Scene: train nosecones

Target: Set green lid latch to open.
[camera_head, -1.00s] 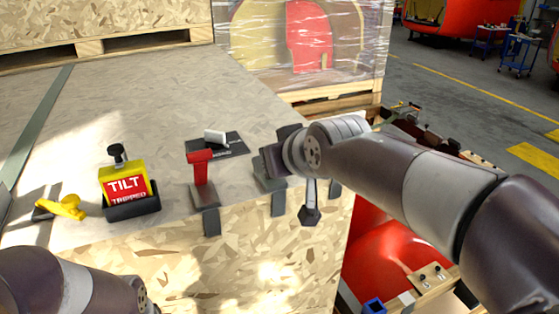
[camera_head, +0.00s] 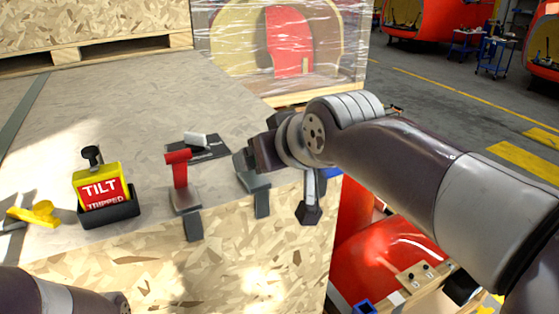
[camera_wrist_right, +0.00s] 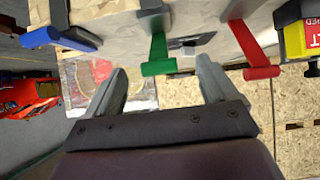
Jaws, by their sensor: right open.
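The green lid latch (camera_wrist_right: 158,50) shows in the right wrist view as a green T-shaped handle pointing toward the camera. My right gripper (camera_wrist_right: 160,84) is open and empty. Its fingers are spread to either side of the green handle's line, with the crossbar just beyond and between the tips; no contact shows. In the head view my right gripper (camera_head: 246,160) hides the green handle, and only the latch's grey bracket (camera_head: 262,204) shows below it. Only part of my left arm shows at the lower left; its gripper is out of view.
A red latch (camera_head: 179,172) stands left of the green one, and a blue latch (camera_wrist_right: 62,38) is on its other side. A yellow tilt indicator (camera_head: 98,187) and a small yellow piece (camera_head: 36,214) lie farther left. The crate top (camera_head: 110,110) behind is mostly clear.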

